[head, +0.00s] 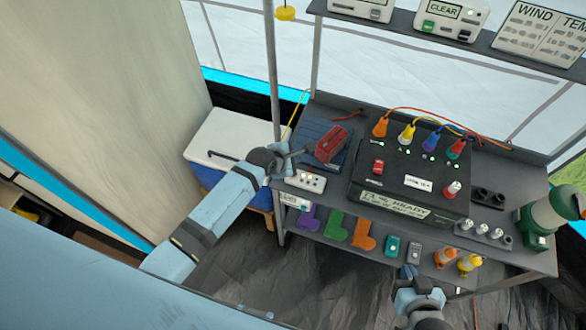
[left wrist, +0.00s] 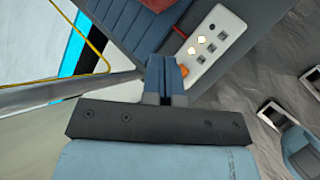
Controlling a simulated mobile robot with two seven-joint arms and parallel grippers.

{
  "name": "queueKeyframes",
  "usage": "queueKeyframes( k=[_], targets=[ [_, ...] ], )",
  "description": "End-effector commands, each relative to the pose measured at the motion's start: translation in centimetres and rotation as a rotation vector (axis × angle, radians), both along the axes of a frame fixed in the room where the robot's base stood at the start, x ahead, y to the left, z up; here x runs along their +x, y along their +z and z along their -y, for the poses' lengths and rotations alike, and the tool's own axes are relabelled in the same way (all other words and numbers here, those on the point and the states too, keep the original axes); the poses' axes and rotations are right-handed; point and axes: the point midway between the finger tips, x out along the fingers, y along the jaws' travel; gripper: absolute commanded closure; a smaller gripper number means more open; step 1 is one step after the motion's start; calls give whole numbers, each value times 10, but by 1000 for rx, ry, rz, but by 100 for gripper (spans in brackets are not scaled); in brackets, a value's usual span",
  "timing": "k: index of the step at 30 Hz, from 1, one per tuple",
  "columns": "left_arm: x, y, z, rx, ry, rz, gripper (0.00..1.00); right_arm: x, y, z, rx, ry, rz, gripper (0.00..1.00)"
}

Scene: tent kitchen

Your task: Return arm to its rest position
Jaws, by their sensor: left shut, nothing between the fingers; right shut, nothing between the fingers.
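My left arm (head: 205,220) reaches in from the left in the head view, light blue with dark joints. In the left wrist view the fingers (left wrist: 163,72) are together, beside a white switch box (left wrist: 215,46). My right gripper (head: 408,272) is shut and empty at the bottom of the head view, in front of the lower shelf. Most of the right arm is out of view.
A black console (head: 380,208) with coloured plugs stands on the upper shelf. A metal pole (head: 270,70) rises beside my left gripper. A white-lidded cooler (head: 225,135) stands behind my left arm. Dark floor (head: 320,285) is clear below.

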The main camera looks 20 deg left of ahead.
Motion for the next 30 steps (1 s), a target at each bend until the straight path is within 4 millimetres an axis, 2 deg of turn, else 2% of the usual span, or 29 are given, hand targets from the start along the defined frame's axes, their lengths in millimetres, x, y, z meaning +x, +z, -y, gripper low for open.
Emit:
queueKeyframes(
  k=[12,25,28,30],
  targets=[
    [0,-1,0,0,0,0,100,-2,-6,0,-2,0,-9,100],
    [0,-1,0,1,1,0,100,0,-4,1,-7,1,1,100],
    [-17,-6,-3,82,-77,46,100,0,-6,8,-14,-15,6,100],
    [-37,-11,-6,186,-174,106,100,-1,-8,9,-14,-17,3,100]
  ],
)
